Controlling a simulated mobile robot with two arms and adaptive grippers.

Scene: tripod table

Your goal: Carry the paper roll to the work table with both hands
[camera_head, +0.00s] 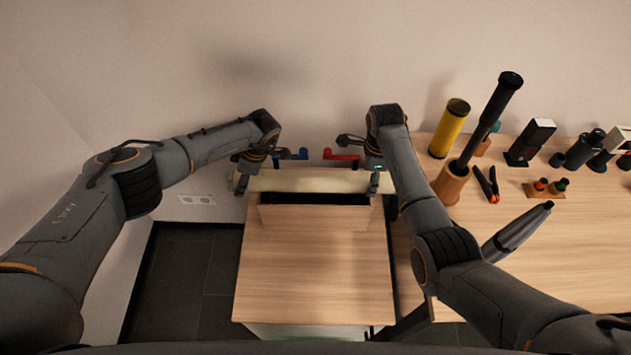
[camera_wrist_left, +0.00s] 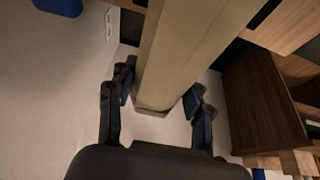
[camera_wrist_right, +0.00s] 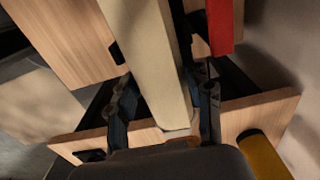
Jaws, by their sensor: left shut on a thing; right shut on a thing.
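The paper roll (camera_head: 310,181) is a long beige bar lying level across the back of the small wooden cabinet (camera_head: 312,270). My left gripper (camera_head: 243,182) is shut on its left end, and my right gripper (camera_head: 374,183) is shut on its right end. In the left wrist view the roll (camera_wrist_left: 195,45) runs between the two fingers. In the right wrist view the roll (camera_wrist_right: 147,55) also passes between the fingers. The wooden work table (camera_head: 590,235) is to the right. Whether the roll touches the cabinet is unclear.
A blue piece (camera_head: 296,154) and a red piece (camera_head: 342,155) stand behind the roll near the wall. The work table bears a yellow cylinder (camera_head: 449,128), a black tube in a wooden holder (camera_head: 451,184), pliers (camera_head: 487,184) and several other tools. Its front middle is clear.

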